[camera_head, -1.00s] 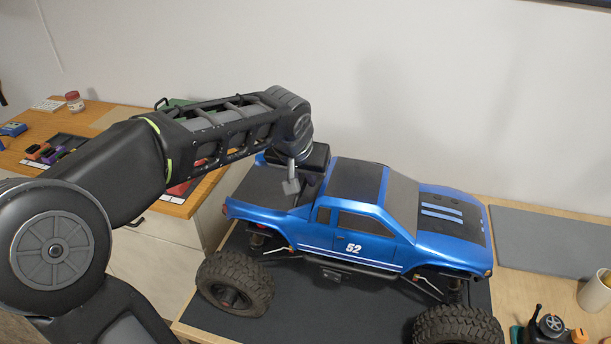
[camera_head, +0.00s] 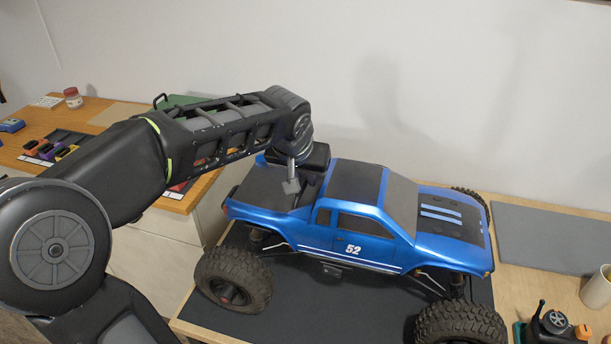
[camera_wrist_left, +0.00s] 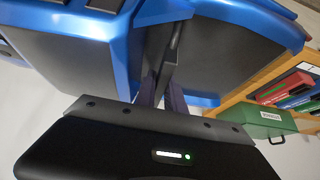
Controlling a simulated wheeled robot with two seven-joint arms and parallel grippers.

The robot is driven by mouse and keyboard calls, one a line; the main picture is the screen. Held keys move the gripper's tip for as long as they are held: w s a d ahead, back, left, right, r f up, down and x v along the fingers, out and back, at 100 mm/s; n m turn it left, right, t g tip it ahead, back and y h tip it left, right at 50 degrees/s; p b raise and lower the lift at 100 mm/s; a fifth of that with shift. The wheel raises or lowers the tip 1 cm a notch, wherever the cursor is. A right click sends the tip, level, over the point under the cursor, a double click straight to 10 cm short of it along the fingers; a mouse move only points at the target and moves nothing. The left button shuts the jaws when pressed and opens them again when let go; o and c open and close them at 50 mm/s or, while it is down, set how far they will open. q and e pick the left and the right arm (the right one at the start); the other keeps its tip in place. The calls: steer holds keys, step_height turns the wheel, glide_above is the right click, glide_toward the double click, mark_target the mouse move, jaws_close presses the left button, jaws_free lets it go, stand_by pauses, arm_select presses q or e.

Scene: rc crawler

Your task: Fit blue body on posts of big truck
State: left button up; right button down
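The blue body (camera_head: 360,228) with number 52 and a dark bed lies over the big truck, roughly level. The truck's large tyres (camera_head: 232,280) show below it, and the far front tyre shows behind the hood. The posts are hidden under the body, so I cannot tell whether they meet it. My left gripper (camera_head: 291,186) reaches down between bed and cab. In the left wrist view its fingers (camera_wrist_left: 162,82) are close together around a dark strip of the blue body (camera_wrist_left: 205,55). My right gripper is not in view.
The truck stands on a dark mat (camera_head: 330,298) on a wooden table. A grey mat (camera_head: 545,235), a white cup (camera_head: 597,290) and a small dark device (camera_head: 550,328) are at the right. A side desk (camera_head: 115,115) with coloured items is at the left.

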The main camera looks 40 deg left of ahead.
arm_select(q)
steer(key=o, duration=0.5)
steer(key=shift+c, duration=0.2)
steer(key=shift+s+r, duration=0.1)
steer(key=v, duration=0.7)
steer(key=shift+s+r+b, duration=0.15)
steer(key=shift+r+b, duration=0.1)
steer(key=shift+b, duration=0.05)
stand_by(0.5)
